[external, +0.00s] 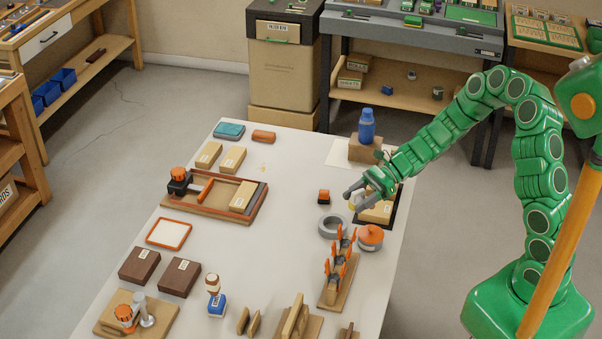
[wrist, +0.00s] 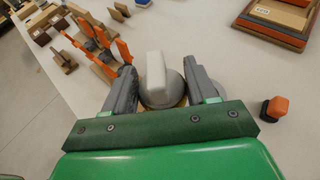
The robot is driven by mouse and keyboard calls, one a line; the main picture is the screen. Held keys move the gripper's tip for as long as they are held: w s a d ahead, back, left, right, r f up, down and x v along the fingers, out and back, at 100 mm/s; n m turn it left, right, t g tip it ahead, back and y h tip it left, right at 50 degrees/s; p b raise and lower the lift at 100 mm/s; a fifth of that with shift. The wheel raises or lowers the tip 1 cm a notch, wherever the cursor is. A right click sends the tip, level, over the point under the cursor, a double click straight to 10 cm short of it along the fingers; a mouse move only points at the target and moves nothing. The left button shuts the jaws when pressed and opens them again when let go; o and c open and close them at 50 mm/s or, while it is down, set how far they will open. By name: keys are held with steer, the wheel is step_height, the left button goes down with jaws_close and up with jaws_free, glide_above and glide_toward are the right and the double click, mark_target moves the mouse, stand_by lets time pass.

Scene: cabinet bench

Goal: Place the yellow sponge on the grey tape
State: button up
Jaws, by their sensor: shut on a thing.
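The grey tape (external: 332,226), a ring, lies flat on the table just below and left of my gripper in the external view.
An orange-topped round container (external: 370,237) and a wooden rack with orange clips (external: 338,268) stand close to the tape. A small orange block (external: 324,197) is just beyond it. A blue bottle (external: 366,127) stands on a box behind my gripper. The table's middle is clear.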

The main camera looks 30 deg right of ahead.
glide_above(333, 223)
steer(key=f, duration=0.5)
steer(key=shift+s+d+f, duration=0.3)
steer(key=shift+s+f, duration=0.1)
steer(key=shift+w+a+f, duration=0.3)
steer(key=shift+w+f, duration=0.15)
steer(key=shift+f, duration=1.8)
steer(key=o, duration=1)
steer(key=shift+f, duration=0.1)
steer(key=v, duration=1.2)
